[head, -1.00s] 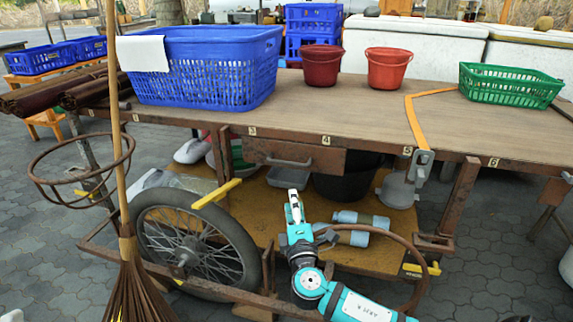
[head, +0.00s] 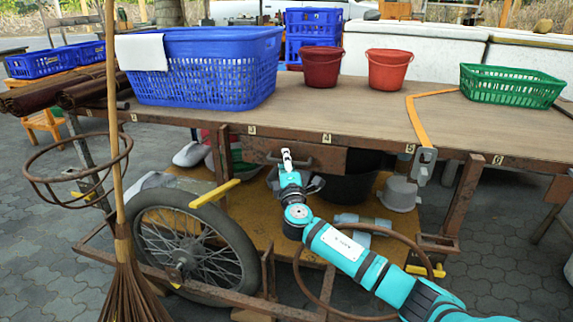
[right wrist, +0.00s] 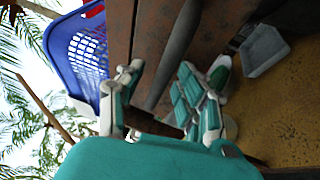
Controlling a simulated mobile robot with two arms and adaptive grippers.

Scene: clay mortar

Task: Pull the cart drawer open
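The drawer (head: 328,159) is a rusty brown box under the cart's tabletop, and its front looks flush, in its closed position. Its grey bar handle (head: 306,163) is partly hidden by my right gripper (head: 287,157), which is up at the drawer front. In the right wrist view the right gripper (right wrist: 160,100) is open, its fingers apart on either side of the lower end of the grey handle bar (right wrist: 178,50). The rusty drawer front (right wrist: 150,35) is beside the bar. I cannot tell whether the fingers touch the bar. My left gripper is not in view.
The cart's tabletop (head: 370,117) holds a blue basket (head: 205,75), two red buckets (head: 388,70) and a green basket (head: 510,86). A spoked wheel (head: 190,250) and a broom (head: 128,270) stand at left. A rusty hoop (head: 410,250) is near my right arm.

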